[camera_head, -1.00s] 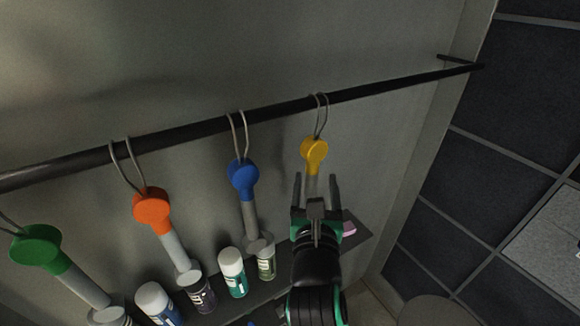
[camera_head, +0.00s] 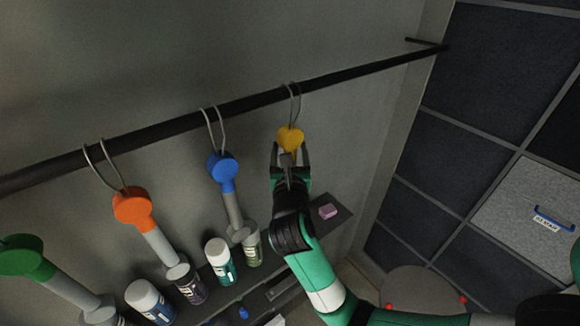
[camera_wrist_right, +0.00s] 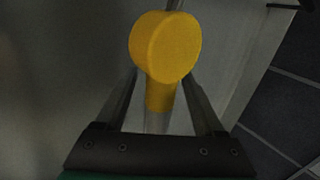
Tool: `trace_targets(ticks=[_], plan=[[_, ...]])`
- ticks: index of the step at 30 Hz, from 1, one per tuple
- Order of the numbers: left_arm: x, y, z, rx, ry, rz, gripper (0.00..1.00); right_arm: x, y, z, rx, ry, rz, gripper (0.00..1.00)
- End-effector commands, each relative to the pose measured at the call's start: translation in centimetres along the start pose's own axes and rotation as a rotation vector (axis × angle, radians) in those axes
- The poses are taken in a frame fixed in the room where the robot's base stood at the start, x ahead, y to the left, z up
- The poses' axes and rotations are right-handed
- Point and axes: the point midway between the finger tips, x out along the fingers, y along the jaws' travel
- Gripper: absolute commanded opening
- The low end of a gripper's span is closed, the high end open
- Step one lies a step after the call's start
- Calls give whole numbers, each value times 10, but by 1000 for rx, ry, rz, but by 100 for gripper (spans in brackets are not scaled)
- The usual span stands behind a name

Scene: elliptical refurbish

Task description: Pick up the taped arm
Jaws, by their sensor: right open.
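Several arms with coloured round heads hang by wire loops from a black rail (camera_head: 330,81): a green one (camera_head: 20,256), an orange one (camera_head: 133,206), a blue one (camera_head: 221,166) and a yellow one (camera_head: 290,138). I cannot tell from these views which arm carries tape. My right gripper (camera_head: 290,153) is open just below the yellow head. In the right wrist view the yellow arm (camera_wrist_right: 166,48) fills the middle, and the fingers of the gripper (camera_wrist_right: 160,86) stand on either side of its neck, apparently without closing on it. The lower shaft is mostly hidden by my gripper. My left gripper is out of view.
Several bottles, including a teal-labelled one (camera_head: 220,262) and a blue-labelled one (camera_head: 149,301), stand on a dark shelf (camera_head: 335,226) below the rail. A pink block (camera_head: 328,212) lies on its right end. A grey panel with a blue handle (camera_head: 553,218) is at right.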

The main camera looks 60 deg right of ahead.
Motion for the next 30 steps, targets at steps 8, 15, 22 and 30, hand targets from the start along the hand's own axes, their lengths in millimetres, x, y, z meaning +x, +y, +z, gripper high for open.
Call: trace_targets(ticks=[8,15,22,30], plan=[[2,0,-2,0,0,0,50,16,-1,0,2,0,-1,71],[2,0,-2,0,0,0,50,16,-1,0,1,0,-1,40],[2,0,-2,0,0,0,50,16,-1,0,1,0,-1,0],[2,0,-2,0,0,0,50,16,-1,1,2,-3,0,0]])
